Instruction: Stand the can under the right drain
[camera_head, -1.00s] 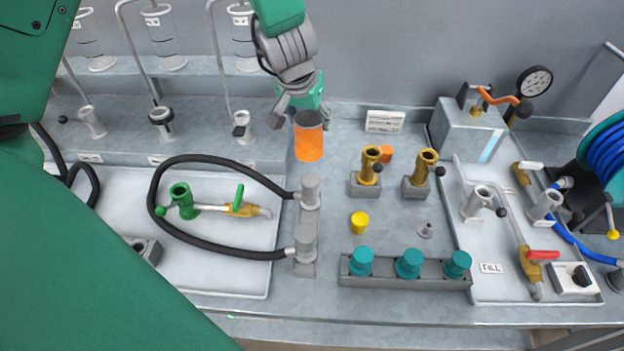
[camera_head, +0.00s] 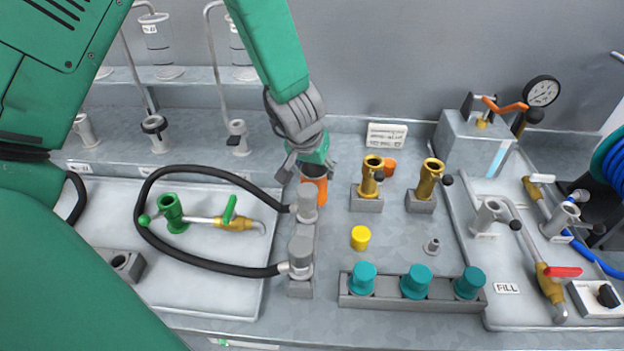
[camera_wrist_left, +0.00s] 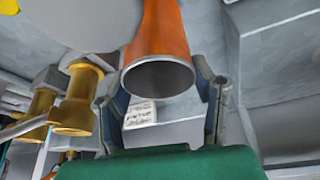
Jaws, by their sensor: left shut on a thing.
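The orange can (camera_head: 318,189) has a dark open top and sits behind the upper grey post in the head view. My left gripper (camera_head: 307,166) comes down from above and is shut on the can near its rim. In the left wrist view the can (camera_wrist_left: 160,38) shows between the two fingers, its round mouth toward the camera. The can's base is partly hidden, so I cannot tell whether it touches the bench. A brass valve with a red handle (camera_head: 563,271) is at the right, and one with a green handle (camera_head: 235,223) at the left. My right gripper is not in view.
Grey posts (camera_head: 301,250) with a black hose (camera_head: 143,220) stand just in front of the can. Two brass fittings (camera_head: 371,177) (camera_head: 428,180) stand to its right. A teal-capped rack (camera_head: 390,302) and yellow cap (camera_head: 360,237) are nearer. The right tray (camera_head: 487,262) has pipework.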

